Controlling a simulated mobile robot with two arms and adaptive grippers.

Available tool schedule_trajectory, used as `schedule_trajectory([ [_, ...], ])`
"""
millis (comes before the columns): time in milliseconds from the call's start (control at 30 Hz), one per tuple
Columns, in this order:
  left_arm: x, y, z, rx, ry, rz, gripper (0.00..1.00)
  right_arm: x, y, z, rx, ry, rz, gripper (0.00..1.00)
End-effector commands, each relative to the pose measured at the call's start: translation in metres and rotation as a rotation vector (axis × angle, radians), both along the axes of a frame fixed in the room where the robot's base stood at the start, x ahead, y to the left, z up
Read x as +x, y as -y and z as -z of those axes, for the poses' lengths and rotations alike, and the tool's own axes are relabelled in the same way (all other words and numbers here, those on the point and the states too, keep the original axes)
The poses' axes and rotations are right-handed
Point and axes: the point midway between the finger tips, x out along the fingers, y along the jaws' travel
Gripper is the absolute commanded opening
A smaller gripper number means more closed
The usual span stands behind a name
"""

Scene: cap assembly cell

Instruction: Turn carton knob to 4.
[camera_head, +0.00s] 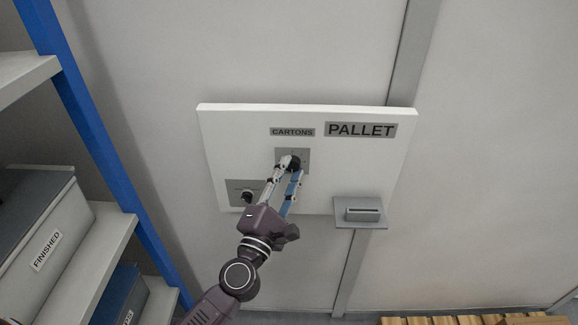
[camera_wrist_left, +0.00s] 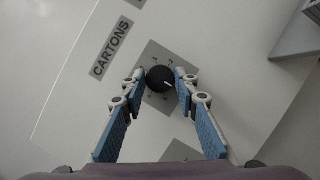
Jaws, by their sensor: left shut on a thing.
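The carton knob (camera_wrist_left: 159,76) is a round black knob with a white pointer mark, on a grey square plate (camera_wrist_left: 150,55) under the CARTONS label (camera_wrist_left: 111,48). In the left wrist view the pointer slants toward the lower right of the picture. Small marks ring the knob, too small to read surely. My left gripper (camera_head: 290,164) is shut on the knob, one finger on each side; in the head view its fingers hide much of the knob. My right gripper is in neither view.
The white wall panel (camera_head: 350,170) also bears a PALLET label (camera_head: 361,130), a second small knob (camera_head: 247,196) at lower left and a grey slotted holder (camera_head: 361,212) at lower right. A blue-framed shelf with boxes (camera_head: 48,235) stands left. Wooden slats (camera_head: 470,320) show at bottom right.

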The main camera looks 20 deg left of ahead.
Motion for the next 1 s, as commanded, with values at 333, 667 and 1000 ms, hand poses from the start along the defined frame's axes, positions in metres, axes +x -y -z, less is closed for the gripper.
schedule_trajectory([
  [333,-0.0001,0.0005,0.0009,0.01,-0.003,0.001,0.04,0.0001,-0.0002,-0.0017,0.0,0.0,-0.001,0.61],
  [667,-0.0001,0.0002,0.0006,0.008,-0.003,0.0,0.46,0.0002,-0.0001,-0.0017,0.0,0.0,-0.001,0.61],
  [1000,-0.008,-0.0004,0.0036,0.008,-0.006,0.0,0.46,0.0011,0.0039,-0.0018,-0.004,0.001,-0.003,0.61],
])
